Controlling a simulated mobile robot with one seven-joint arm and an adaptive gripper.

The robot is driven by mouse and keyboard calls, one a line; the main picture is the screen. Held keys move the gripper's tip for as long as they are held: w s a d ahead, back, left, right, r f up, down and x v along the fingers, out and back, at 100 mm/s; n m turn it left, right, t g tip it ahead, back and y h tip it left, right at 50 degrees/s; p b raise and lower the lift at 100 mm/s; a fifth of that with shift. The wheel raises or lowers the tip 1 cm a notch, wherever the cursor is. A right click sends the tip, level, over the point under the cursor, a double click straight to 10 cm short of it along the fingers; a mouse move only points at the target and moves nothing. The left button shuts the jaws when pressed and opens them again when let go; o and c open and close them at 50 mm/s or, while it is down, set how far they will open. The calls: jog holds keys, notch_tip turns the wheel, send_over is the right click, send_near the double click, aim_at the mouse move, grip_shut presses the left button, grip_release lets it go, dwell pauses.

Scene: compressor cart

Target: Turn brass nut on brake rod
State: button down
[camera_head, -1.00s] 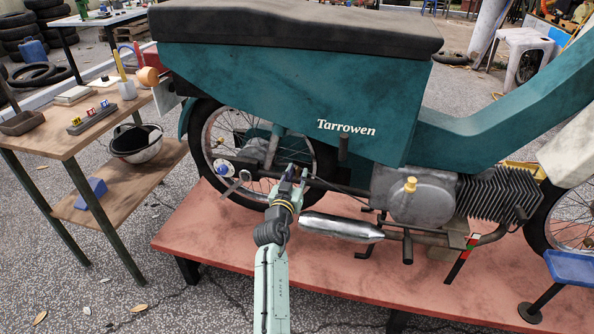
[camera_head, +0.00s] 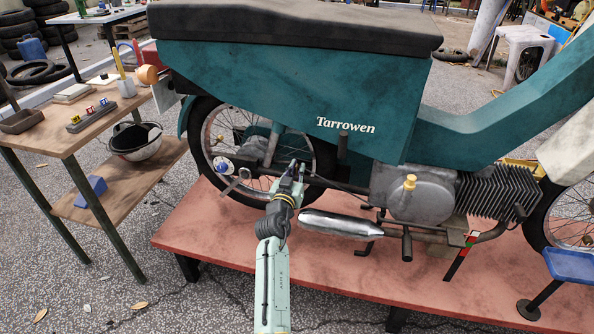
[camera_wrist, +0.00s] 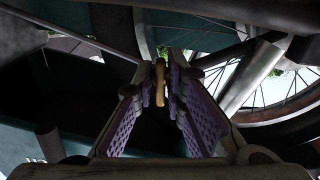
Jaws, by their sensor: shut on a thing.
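The brass nut (camera_wrist: 160,83) shows in the wrist view as a small tan-gold piece between my two purple-padded fingers. My gripper (camera_wrist: 161,85) is shut on it, with a pad on each side. In the head view my gripper (camera_head: 294,172) is beside the rear wheel, below the teal side panel. There the nut is hidden by my fingers. The dark rod area around it is shadowed in the wrist view, so I cannot tell where the brake rod runs behind the nut.
The teal motorbike (camera_head: 290,90) stands on a red platform (camera_head: 220,240). Close to my gripper are the rear wheel (camera_head: 207,125), the silver exhaust (camera_head: 340,225) and the engine (camera_head: 425,205). A wooden workbench (camera_head: 50,135) with several items stands at the left.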

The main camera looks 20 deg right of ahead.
jog(key=shift+n, duration=0.3)
jog(key=n, duration=0.4)
jog(key=shift+a, duration=0.1)
jog(key=shift+n+p, duration=0.45)
jog(key=shift+n, duration=1.65)
jog(key=c, duration=1.8)
grip_release()
jog(key=shift+a, duration=0.1)
jog(key=shift+o, duration=0.2)
jog(key=shift+f, duration=0.1)
